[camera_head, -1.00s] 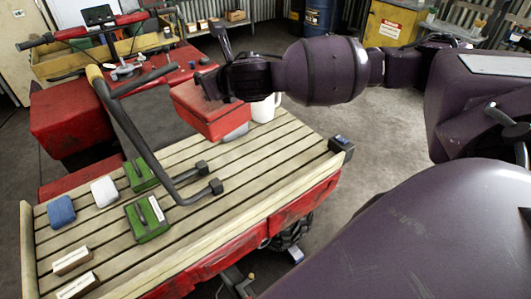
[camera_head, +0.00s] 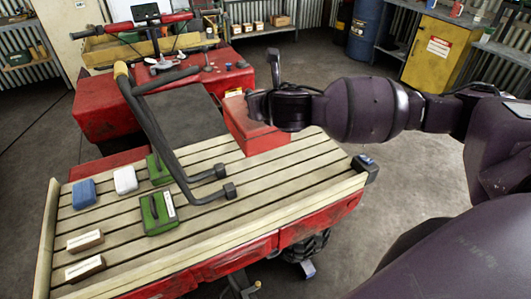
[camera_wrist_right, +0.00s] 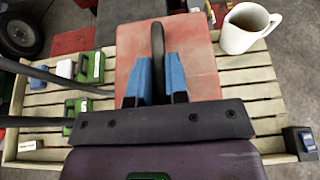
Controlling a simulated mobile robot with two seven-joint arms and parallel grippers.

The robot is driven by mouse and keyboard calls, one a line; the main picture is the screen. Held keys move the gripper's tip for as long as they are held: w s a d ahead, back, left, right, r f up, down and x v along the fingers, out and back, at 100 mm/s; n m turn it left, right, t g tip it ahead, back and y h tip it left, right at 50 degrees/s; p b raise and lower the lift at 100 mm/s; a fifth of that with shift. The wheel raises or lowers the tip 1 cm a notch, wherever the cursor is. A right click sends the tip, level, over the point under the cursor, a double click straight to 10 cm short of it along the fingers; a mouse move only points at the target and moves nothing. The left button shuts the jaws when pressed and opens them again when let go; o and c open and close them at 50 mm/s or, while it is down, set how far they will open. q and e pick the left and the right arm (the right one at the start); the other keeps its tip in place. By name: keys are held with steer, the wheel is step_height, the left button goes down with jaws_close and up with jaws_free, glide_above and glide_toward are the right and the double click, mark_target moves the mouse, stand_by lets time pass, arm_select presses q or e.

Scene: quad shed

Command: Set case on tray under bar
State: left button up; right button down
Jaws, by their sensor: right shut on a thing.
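The red case (camera_head: 258,140) is at the far right part of the slatted tray (camera_head: 285,195), to the right of the bar. My right gripper (camera_head: 258,106) is on top of it. In the right wrist view, the blue fingers of my right gripper (camera_wrist_right: 153,88) are shut on the dark handle of the red case (camera_wrist_right: 203,65). I cannot tell whether the case touches the slats. The black bent bar (camera_head: 160,135) arches over the tray's left middle, its two ends near the tray's centre. My left gripper is not in view.
Two green boxes (camera_head: 159,222), a blue block (camera_head: 84,194), a white block (camera_head: 125,180) and two small cartons (camera_head: 85,268) occupy the tray's left part. A white mug (camera_wrist_right: 247,28) stands beside the case. The tray's right front is clear.

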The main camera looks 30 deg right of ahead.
step_height(320, 180, down, 16)
stand_by(0.6)
steer(key=shift+d+f, duration=0.1)
steer(key=shift+f, duration=0.05)
steer(key=c, duration=1.6)
jaws_free()
steer(key=shift+f, duration=0.15)
steer(key=o, duration=0.5)
steer(key=v, duration=1.2)
steer(key=shift+s, duration=0.1)
